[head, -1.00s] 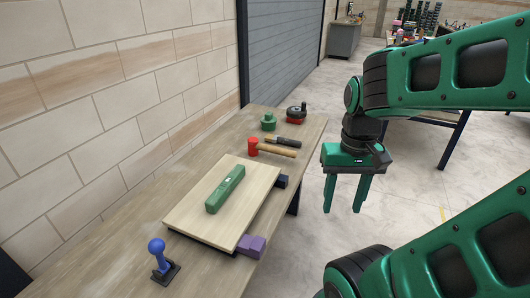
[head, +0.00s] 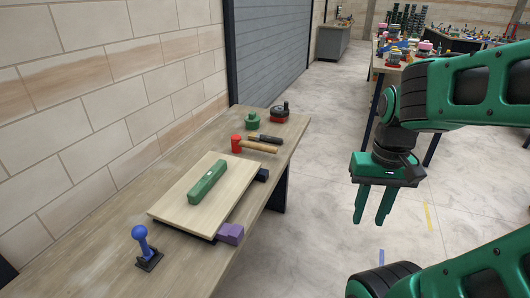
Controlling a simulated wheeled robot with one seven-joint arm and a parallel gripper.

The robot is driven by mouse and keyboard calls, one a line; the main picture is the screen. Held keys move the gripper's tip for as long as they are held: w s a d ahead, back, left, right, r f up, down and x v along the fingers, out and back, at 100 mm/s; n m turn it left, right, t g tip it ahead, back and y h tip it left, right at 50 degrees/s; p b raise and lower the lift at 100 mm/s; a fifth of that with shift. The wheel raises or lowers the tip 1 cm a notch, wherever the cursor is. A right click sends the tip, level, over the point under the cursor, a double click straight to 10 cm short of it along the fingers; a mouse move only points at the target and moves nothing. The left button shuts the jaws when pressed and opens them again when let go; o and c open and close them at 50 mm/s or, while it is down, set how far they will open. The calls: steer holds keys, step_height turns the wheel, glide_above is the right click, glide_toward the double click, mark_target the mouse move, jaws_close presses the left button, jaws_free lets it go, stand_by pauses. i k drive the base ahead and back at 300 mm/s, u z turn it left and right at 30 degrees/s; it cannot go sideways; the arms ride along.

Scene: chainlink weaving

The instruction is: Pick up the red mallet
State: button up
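The red mallet (head: 237,145) lies on the wooden workbench, past the far end of a pale board. Its red head is at the left and its tan wooden handle points right. My gripper (head: 371,222) hangs over the open floor to the right of the bench, fingers down and apart. It is empty and well away from the mallet.
On the workbench (head: 92,272) are a pale board (head: 172,207) with a green block (head: 208,182), a purple block (head: 230,233), a blue joystick-like item (head: 142,240), a dark-handled tool (head: 267,138), a green round item (head: 252,121) and a red-black item (head: 280,113). A brick wall borders the left.

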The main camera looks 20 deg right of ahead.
mark_target(237, 144)
steer(key=z, duration=0.45)
steer(key=k, duration=0.95)
steer(key=z, duration=0.6)
steer(key=i, duration=1.85)
steer(key=u, duration=1.1)
steer(key=i, duration=0.4)
steer(key=u, duration=0.2)
